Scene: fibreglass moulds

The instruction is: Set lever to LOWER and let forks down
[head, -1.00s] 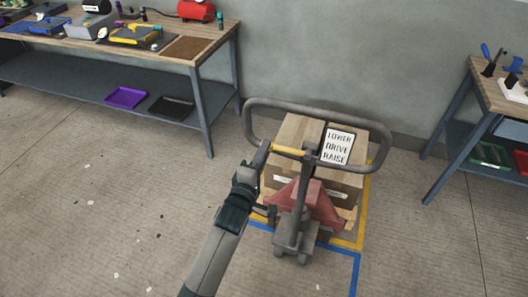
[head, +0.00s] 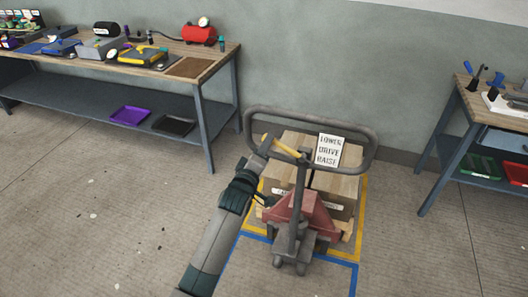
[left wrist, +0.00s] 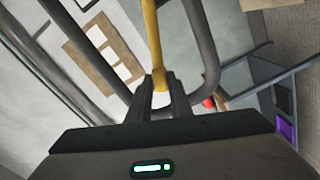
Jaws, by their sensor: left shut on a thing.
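The pallet truck's looped grey handle (head: 363,152) stands over a red pump body (head: 303,216). A yellow lever (head: 287,148) inside the loop slants, its left end higher than its right. A white sign (head: 329,150) reads LOWER, DRIVE, RAISE from top to bottom. My left gripper (head: 265,147) is shut on the lever's left end. In the left wrist view, the fingers (left wrist: 160,97) close around the end of the lever (left wrist: 152,40). The forks are hidden under the load. My right gripper is not in view.
Cardboard boxes (head: 338,187) sit on a pallet inside yellow floor lines (head: 362,205), with blue lines (head: 335,264) in front. A workbench (head: 205,118) stands at the left and another (head: 437,150) at the right. Floor at the left is clear.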

